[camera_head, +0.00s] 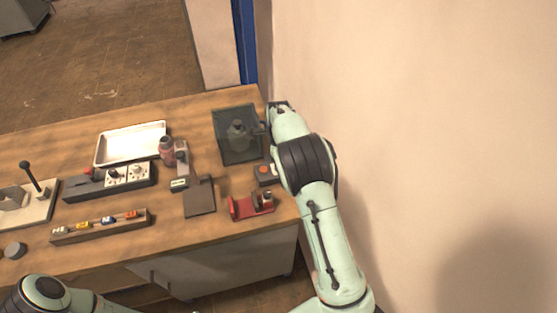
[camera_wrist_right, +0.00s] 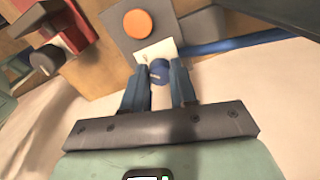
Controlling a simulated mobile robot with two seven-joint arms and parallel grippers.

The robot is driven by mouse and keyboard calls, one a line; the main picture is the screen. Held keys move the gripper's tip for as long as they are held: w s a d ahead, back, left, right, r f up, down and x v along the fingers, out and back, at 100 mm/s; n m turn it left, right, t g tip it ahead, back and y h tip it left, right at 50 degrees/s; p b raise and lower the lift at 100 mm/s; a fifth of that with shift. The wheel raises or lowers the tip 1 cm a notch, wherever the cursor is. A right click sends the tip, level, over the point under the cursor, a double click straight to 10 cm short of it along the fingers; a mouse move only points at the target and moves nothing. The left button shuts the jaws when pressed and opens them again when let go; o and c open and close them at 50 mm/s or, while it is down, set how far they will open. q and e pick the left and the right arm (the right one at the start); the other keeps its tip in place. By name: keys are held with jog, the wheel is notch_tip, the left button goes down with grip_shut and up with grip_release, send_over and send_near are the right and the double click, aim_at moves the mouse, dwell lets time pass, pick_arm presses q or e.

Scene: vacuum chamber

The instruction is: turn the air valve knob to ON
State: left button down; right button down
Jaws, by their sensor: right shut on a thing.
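The blue air valve knob (camera_wrist_right: 159,69) shows in the right wrist view, with a pale pointer line on it, beside a white label plate (camera_wrist_right: 157,50). The label is too small to read. My right gripper (camera_wrist_right: 160,78) is shut on the knob, one dark finger on each side. In the head view my right arm reaches to the table's right edge, and the knob is hidden there. My left arm shows only in part at the bottom left of the head view; its gripper is out of sight.
An orange button (camera_wrist_right: 138,23) on a grey box is close beyond the knob. A blue hose (camera_wrist_right: 225,46) runs right of it. A clear dark chamber (camera_head: 222,146) holding a bottle stands by the wall. A white tray (camera_head: 130,143) and a red fixture (camera_head: 238,209) are on the table.

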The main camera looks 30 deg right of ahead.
jog(key=shift+r+m, duration=0.1)
jog(key=shift+m, duration=0.3)
jog(key=c, duration=0.9)
grip_release()
notch_tip(320, 180, up, 13)
jog(key=shift+r, duration=0.15)
